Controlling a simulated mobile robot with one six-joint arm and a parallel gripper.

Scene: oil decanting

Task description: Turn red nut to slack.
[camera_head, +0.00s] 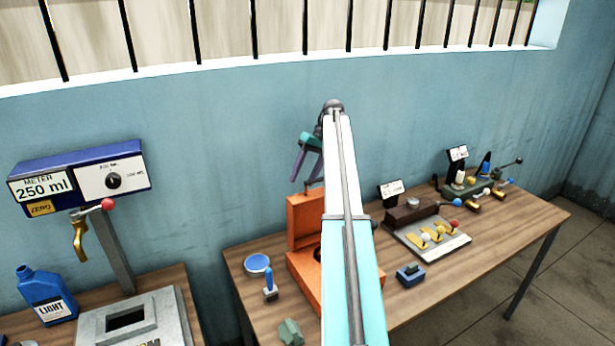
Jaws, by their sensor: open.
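I cannot make out a red nut in the head view; it may be hidden behind my arm or too small to tell. My gripper (306,176), with purple fingers, hangs above the open orange box (300,262) near the blue wall. It is open, and I see nothing held between the fingers. My arm crosses the middle of the view and covers part of the box and its contents.
The meter (80,178) reads 250 ml above a brass tap (80,238). A blue LIGHT bottle (46,296) and a grey basin (165,325) stand at left. The right wooden table (415,300) holds a lever panel (432,240), a blue block (410,275) and a round tin (257,264).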

